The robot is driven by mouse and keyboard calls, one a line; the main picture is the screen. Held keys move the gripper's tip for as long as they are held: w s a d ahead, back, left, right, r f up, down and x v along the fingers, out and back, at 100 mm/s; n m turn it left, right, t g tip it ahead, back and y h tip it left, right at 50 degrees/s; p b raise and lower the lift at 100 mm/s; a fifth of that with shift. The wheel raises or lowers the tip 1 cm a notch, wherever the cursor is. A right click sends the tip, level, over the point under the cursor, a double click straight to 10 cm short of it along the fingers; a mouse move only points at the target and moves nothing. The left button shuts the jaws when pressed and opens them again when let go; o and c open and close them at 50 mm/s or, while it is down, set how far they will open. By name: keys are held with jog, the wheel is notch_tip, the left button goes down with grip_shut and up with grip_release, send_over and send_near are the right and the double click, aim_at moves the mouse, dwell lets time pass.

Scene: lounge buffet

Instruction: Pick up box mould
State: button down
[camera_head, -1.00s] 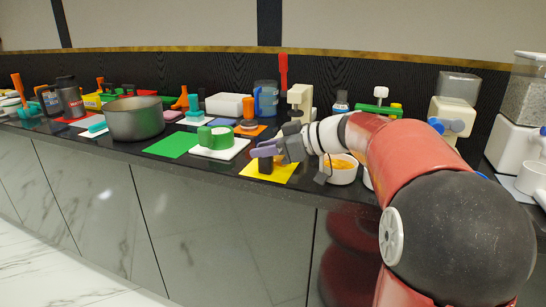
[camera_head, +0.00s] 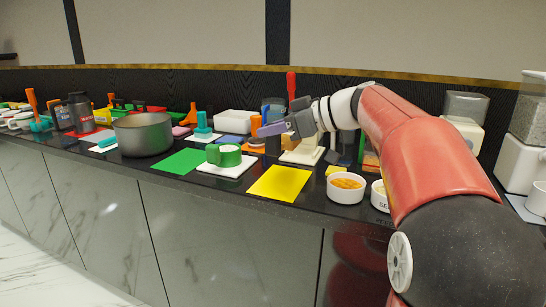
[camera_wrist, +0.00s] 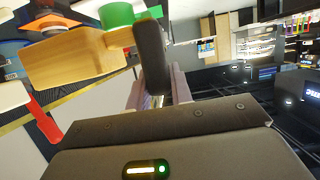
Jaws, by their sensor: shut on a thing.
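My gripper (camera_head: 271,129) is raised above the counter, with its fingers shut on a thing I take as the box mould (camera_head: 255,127). In the wrist view the box mould (camera_wrist: 72,58) looks like a tan, wood-coloured block with a dark, rounded part at its right end. That dark part lies at my fingertips (camera_wrist: 156,88). The block is clear of the counter. In the head view it is small and partly covered by the fingers. The yellow mat (camera_head: 279,183) below is bare.
A green ring-shaped thing (camera_head: 222,154) sits on a white board just left of the yellow mat. A green mat (camera_head: 182,161) and a grey pot (camera_head: 143,135) are further left. A white bowl of orange food (camera_head: 346,187) is to the right. Several tools stand behind.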

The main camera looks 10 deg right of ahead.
notch_tip(320, 180, up, 19)
jog(key=p, duration=0.1)
jog(key=shift+f, duration=0.15)
dwell(0.4)
